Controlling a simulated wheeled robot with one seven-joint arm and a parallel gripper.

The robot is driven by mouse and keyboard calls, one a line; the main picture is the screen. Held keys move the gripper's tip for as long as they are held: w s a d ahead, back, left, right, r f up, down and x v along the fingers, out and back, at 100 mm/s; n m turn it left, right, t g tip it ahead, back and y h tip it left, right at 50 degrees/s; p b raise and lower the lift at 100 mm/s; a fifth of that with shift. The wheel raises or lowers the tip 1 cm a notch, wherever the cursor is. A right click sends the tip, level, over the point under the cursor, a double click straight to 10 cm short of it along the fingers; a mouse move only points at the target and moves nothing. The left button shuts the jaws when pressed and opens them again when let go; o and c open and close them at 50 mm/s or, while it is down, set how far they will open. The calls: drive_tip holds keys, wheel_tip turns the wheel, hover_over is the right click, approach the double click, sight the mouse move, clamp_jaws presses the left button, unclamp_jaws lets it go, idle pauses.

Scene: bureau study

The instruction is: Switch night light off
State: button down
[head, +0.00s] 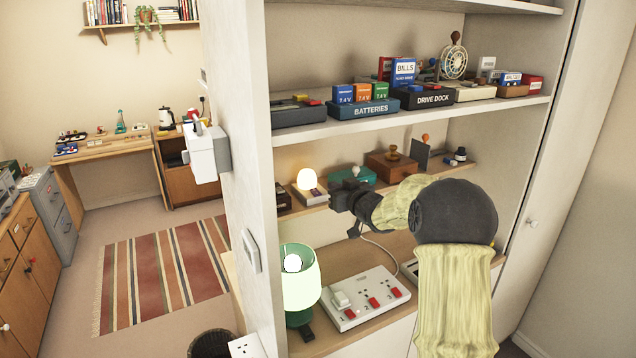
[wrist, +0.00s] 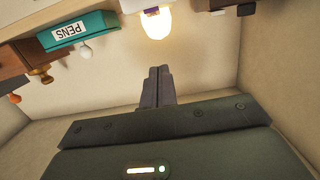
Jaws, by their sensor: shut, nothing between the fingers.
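The night light (head: 307,180) is a small rounded lamp glowing warm white on a boxy base (head: 309,196), on the middle shelf. It is lit. In the wrist view, which appears upside down, the glowing lamp (wrist: 157,24) is at the top centre. My gripper (head: 338,200) is just right of the lamp's base in the head view, its fingers pointing left. The fingers (wrist: 158,82) are together and empty in the wrist view. I cannot tell whether they touch the base. Any switch on the base is too small to make out.
A teal pens box (head: 352,177) and a brown box (head: 390,167) stand along the same shelf. Below are a green lamp (head: 300,285) and a white socket strip (head: 365,298) with red switches.

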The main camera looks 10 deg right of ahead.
drive_tip(key=shift+r, duration=0.1)
drive_tip(key=p, duration=0.5)
hover_over(316, 192)
drive_tip(key=s, duration=0.2)
drive_tip(key=shift+w+d+f, duration=0.2)
drive_tip(key=shift+d+f, duration=0.05)
drive_tip(key=shift+f, duration=0.25)
drive_tip(key=f, duration=0.1)
drive_tip(key=f+p, duration=0.1)
drive_tip(key=f, duration=0.1)
drive_tip(key=shift+w+f+p, duration=0.2)
drive_tip(key=shift+w+p, duration=0.1)
drive_tip(key=shift+p, duration=0.05)
drive_tip(key=shift+a+f, duration=0.1)
drive_tip(key=shift+f, duration=0.4)
